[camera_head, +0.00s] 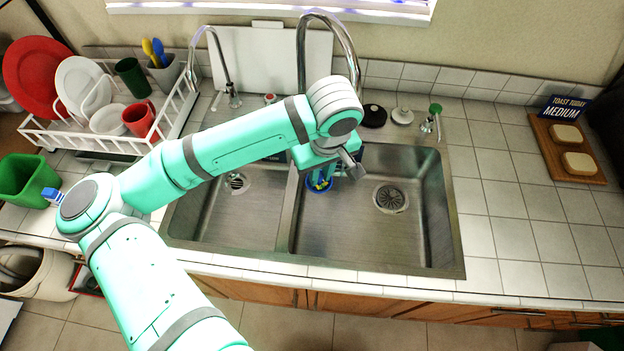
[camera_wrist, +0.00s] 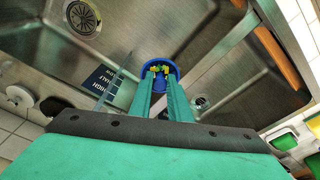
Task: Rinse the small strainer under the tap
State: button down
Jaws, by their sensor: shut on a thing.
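The small strainer (camera_head: 319,185) is blue and round, with yellow bits showing in it. My gripper (camera_head: 323,173) is shut on it and holds it over the right sink basin (camera_head: 420,235), close to the divider. In the wrist view the strainer (camera_wrist: 174,66) sits between the fingertips of my gripper (camera_wrist: 160,82). The tall curved tap (camera_head: 328,17) stands behind the sink; my arm hides its lower part, and I see no water running. A smaller curved tap (camera_head: 213,45) stands to its left. I cannot tell the strainer's exact height.
The left basin (camera_head: 225,225) is empty. A white dish rack (camera_head: 105,142) with plates and cups stands at the left. A wooden board (camera_head: 568,152) with two pale slices and a dark sign (camera_head: 566,108) are at the right. The tiled counter (camera_head: 510,225) right of the sink is clear.

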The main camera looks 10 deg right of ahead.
jog(key=w+d, duration=0.4)
jog(key=d, duration=0.1)
dwell(0.4)
jog(key=shift+d, duration=0.2)
dwell(0.4)
jog(key=shift+d, duration=0.35)
jog(key=shift+a, duration=0.1)
jog(key=shift+a, duration=0.4)
dwell(0.5)
jog(key=s+a+r, duration=0.2)
jog(key=s, duration=0.7)
jog(key=shift+s+a, duration=0.25)
jog(key=shift+a, duration=0.1)
